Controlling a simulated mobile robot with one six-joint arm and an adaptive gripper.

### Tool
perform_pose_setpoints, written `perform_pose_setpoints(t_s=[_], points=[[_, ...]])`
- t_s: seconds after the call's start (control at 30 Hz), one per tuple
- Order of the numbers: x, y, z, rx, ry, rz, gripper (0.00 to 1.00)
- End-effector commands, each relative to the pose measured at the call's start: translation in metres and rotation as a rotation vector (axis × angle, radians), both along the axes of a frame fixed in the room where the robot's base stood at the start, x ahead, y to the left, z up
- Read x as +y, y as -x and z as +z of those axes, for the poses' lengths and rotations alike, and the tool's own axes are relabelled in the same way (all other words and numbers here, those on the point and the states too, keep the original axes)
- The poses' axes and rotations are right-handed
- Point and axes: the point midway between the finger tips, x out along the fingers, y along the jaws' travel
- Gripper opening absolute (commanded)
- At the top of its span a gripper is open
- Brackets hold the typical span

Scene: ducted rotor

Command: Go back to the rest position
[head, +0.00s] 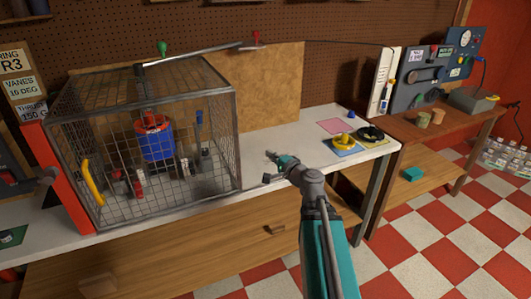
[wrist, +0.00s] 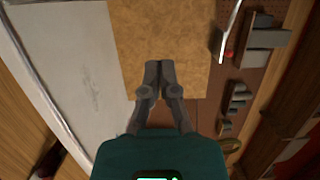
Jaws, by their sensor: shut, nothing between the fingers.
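My gripper (wrist: 159,72) is shut and empty in the wrist view, with its two dark grey fingertips together. In the head view my gripper (head: 270,166) is at the end of the teal and grey arm, above the white workbench (head: 256,181), to the right of the wire cage. It appears apart from the cage and the bench top, though the exact height is hard to tell.
A wire cage (head: 215,190) holding a blue and red rotor unit (head: 155,140) stands left on the bench. A brown board (head: 272,90) leans behind. Yellow and black round parts (head: 370,134) lie on mats to the right. A wooden side table (head: 440,130) stands further right; the checkered floor is open.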

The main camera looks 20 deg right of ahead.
Motion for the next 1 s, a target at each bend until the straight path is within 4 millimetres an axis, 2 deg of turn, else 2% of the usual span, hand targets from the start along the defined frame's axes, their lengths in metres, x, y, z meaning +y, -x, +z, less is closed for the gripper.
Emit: perform_pose_setpoints(t_s=[0.53,0.67,0.87,1.0], points=[[0.0,0.0,0.0,0.0,0.0,0.001,0.0],[0.007,0.0,-0.003,0.01,0.019,0.019,0.0],[0.04,0.0,-0.018,0.063,0.126,0.12,0.0],[0.077,0.004,-0.039,0.134,0.256,0.244,0.0]])
